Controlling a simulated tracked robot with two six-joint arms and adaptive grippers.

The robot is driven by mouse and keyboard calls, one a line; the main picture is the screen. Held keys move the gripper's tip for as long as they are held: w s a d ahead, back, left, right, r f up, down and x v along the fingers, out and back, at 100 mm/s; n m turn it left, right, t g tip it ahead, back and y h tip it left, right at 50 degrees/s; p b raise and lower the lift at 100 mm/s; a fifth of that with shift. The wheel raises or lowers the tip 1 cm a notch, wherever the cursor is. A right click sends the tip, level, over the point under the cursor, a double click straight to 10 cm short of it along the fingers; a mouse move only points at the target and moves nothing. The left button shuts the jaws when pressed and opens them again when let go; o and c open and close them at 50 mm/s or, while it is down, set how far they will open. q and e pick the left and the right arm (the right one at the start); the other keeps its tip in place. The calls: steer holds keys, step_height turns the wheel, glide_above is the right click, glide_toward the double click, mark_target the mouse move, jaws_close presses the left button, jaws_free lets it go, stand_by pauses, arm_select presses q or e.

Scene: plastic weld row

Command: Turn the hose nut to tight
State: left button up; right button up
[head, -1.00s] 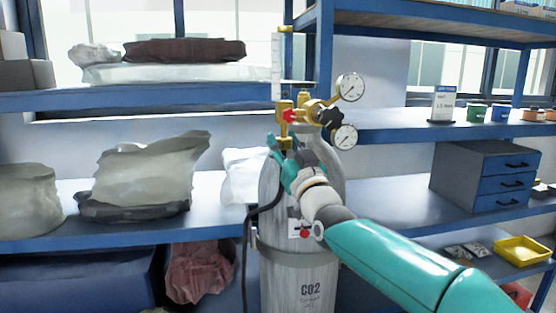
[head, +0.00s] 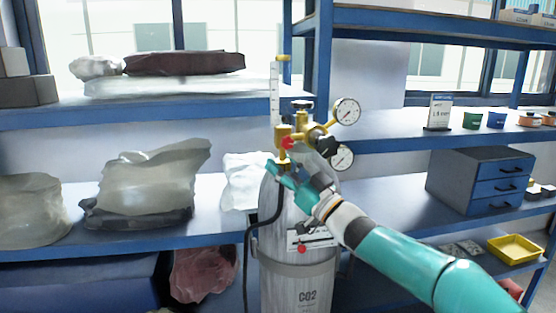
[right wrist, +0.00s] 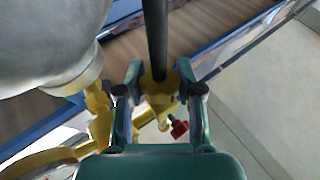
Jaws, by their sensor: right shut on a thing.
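The brass hose nut (right wrist: 160,88) sits between the two fingers of my right gripper (right wrist: 159,95) in the right wrist view. The fingers are shut on it from both sides. The black hose (right wrist: 155,38) runs out of the nut. In the head view my right gripper (head: 279,171) is at the lower end of the brass regulator (head: 284,137), and its fingers mostly hide the nut. The hose (head: 247,250) hangs down left of the grey CO2 cylinder (head: 310,276). My left gripper is in neither current view.
Two round gauges, one upper (head: 347,111) and one lower (head: 341,157), stand right of the regulator. A red knob (head: 288,143) and a black knob (head: 328,146) are close to my gripper. Blue shelves with bags (head: 150,178) and a drawer unit (head: 480,181) stand behind.

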steer(key=shift+a, duration=0.1)
steer(key=o, duration=1.2)
steer(key=v, duration=1.2)
steer(key=shift+f, duration=0.1)
